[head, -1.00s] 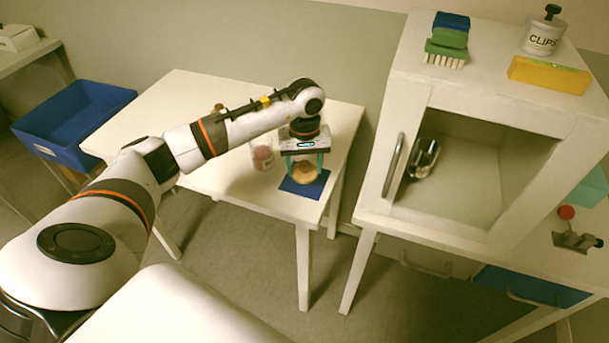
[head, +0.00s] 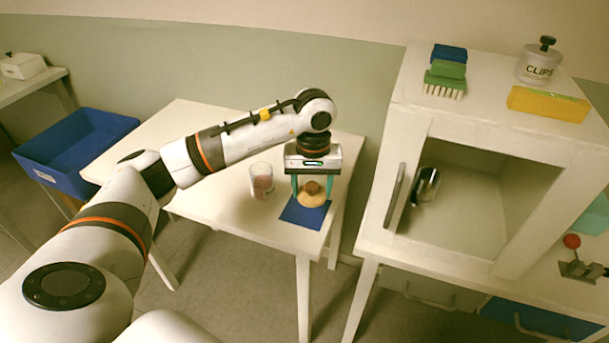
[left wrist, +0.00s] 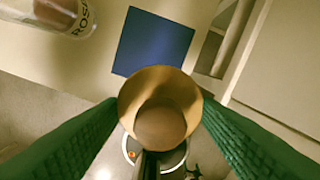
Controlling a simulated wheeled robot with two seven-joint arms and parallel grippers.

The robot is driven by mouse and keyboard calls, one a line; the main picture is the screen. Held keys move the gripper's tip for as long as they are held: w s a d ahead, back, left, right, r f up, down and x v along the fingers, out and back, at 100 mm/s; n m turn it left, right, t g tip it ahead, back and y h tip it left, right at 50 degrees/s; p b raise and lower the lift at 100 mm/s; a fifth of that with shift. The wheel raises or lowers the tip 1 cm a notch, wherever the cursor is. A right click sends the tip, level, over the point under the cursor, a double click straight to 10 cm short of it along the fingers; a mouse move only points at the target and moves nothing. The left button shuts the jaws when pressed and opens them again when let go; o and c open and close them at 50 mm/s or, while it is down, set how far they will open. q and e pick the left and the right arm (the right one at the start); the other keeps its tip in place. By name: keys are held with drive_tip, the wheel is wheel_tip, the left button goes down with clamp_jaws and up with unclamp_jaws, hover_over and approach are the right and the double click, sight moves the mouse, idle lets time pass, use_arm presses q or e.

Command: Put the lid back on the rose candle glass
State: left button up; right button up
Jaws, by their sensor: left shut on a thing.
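My left gripper (head: 312,200) is shut on the lid (head: 311,201), a round tan disc with a brown knob (head: 312,187) on top. Its two green fingers sit at opposite sides of the lid. The lid is above the blue mat (head: 298,217), seemingly raised a little; the exact gap is hard to tell. In the left wrist view the lid (left wrist: 160,100) is between the fingers. The rose candle glass (head: 262,182) stands open on the table, left of the mat, with pinkish contents. It also shows, cut off with part of its label, in the left wrist view (left wrist: 62,14). My right gripper is out of view.
The white table (head: 215,195) is otherwise clear around the glass. A white cabinet (head: 378,232) with an open compartment stands to the right, holding a metallic item (head: 425,186). A blue bin (head: 75,150) is at the left. Brushes and a CLIPS jar (head: 538,68) are on the cabinet top.

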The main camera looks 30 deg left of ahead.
use_arm(q)
drive_tip(key=s+d+f+m, duration=0.1)
drive_tip(key=s+d+m, duration=0.5)
drive_tip(key=s+d, duration=0.4)
drive_tip(key=s, duration=0.3)
drive_tip(key=shift+d+m, duration=0.15)
drive_tip(key=shift+m, duration=0.15)
